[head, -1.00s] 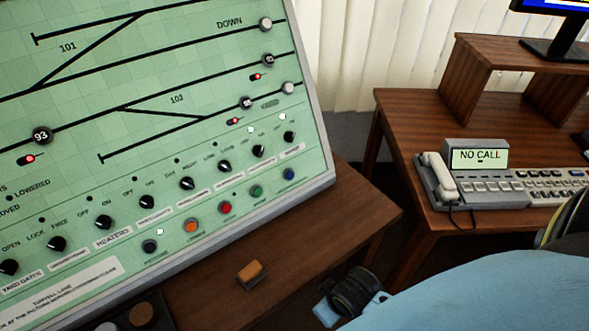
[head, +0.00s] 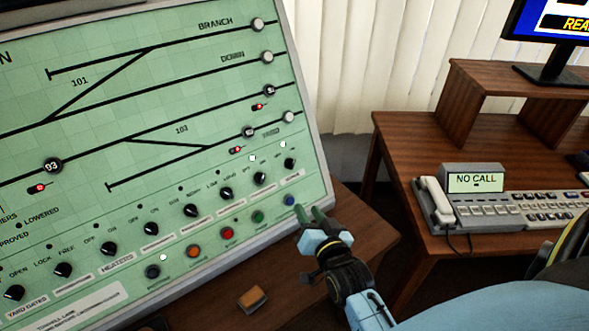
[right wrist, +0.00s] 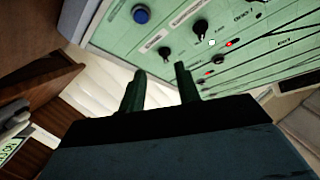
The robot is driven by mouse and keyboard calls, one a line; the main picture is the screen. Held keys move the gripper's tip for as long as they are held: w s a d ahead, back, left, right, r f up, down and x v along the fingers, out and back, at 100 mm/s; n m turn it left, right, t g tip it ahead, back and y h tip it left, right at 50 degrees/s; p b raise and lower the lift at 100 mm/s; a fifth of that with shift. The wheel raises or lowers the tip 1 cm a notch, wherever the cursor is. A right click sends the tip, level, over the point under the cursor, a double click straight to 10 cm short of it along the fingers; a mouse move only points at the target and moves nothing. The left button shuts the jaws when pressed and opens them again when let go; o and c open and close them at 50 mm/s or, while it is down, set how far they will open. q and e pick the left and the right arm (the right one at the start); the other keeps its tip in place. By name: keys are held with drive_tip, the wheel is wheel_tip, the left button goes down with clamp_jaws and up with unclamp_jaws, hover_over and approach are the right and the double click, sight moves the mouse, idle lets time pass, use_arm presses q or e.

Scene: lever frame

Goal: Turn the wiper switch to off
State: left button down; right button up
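The green panel (head: 200,110) has a row of black rotary knobs along its lower part. The rightmost knob (head: 290,163) and its neighbour (head: 260,179) are at the panel's right end. The labels under the right-hand knobs are too small to read, so I cannot tell which knob is the wiper switch. My right gripper (head: 312,216) is at the panel's lower right corner, just right of the blue button (head: 289,200). In the right wrist view its two fingers (right wrist: 160,78) are apart with nothing between them. My left gripper is not in view.
Coloured buttons, including a red one (head: 227,234), line the panel below the knobs. A small orange-topped block (head: 252,298) lies on the wooden desk (head: 345,212). A telephone (head: 436,203) and keyboard stand on another desk at right.

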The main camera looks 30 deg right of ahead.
sight(292, 166)
drive_tip(key=shift+m+t+h, duration=0.6)
drive_tip(key=x, duration=0.4)
drive_tip(key=r+x, duration=0.1)
drive_tip(key=x, duration=0.4)
drive_tip(key=b+x, duration=0.1)
drive_tip(key=x, duration=0.4)
drive_tip(key=shift+d+r, duration=0.2)
drive_tip(key=shift+d, duration=0.05)
drive_tip(key=shift+s, duration=0.1)
drive_tip(key=c, duration=0.7)
